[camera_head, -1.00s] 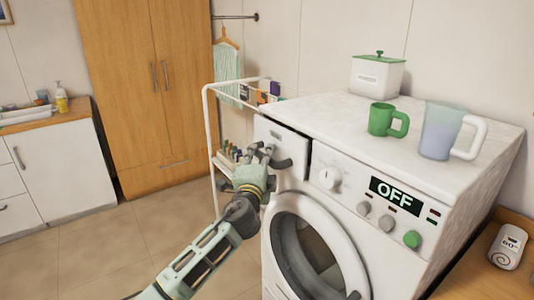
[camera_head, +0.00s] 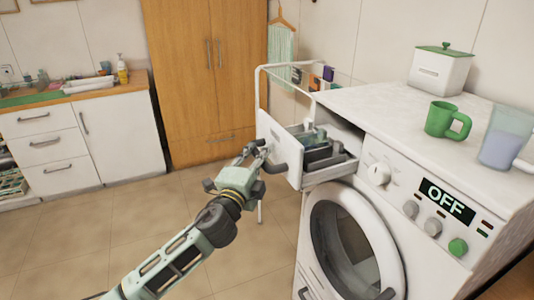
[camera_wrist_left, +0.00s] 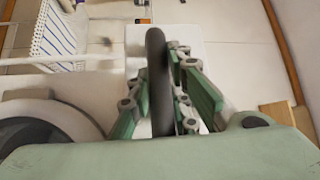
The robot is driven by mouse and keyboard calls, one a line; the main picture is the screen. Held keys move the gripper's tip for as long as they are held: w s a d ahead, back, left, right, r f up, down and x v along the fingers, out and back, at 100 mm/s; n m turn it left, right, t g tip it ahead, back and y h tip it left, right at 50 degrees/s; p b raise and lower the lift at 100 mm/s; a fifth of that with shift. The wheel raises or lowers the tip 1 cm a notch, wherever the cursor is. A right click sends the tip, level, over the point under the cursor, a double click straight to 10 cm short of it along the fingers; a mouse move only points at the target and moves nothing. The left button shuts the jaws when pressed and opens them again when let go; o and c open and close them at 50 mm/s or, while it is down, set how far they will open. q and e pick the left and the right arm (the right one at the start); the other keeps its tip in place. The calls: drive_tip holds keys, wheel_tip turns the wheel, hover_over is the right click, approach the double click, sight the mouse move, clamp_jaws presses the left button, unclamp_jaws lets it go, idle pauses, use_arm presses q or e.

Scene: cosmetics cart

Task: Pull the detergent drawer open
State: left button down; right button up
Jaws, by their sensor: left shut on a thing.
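The detergent drawer (camera_head: 322,156) stands pulled out of the washing machine's upper left front, and its inner compartments show. Its white front panel (camera_head: 282,147) carries a dark curved handle (camera_head: 280,167). My left gripper (camera_head: 256,155) is at this handle; in the left wrist view the dark handle (camera_wrist_left: 157,85) stands between the two fingers of the gripper (camera_wrist_left: 160,100), which is shut on it. The washing machine (camera_head: 380,210) shows OFF on its display. My right gripper is not in view.
A green mug (camera_head: 440,119), a frosted jug (camera_head: 503,138) and a white box with a green lid (camera_head: 440,70) stand on the machine's top. A white rack (camera_head: 262,90) stands behind the drawer. The tiled floor (camera_head: 140,225) is clear.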

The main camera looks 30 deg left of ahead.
use_arm(q)
drive_tip(key=shift+f, duration=0.15)
drive_tip(key=c, duration=1.6)
unclamp_jaws()
drive_tip(key=shift+s, duration=0.15)
drive_tip(key=s, duration=0.4)
drive_tip(key=s+d+f, duration=0.1)
drive_tip(key=s, duration=0.6)
drive_tip(key=shift+s+d+f, duration=0.25)
drive_tip(key=shift+s+d, duration=0.05)
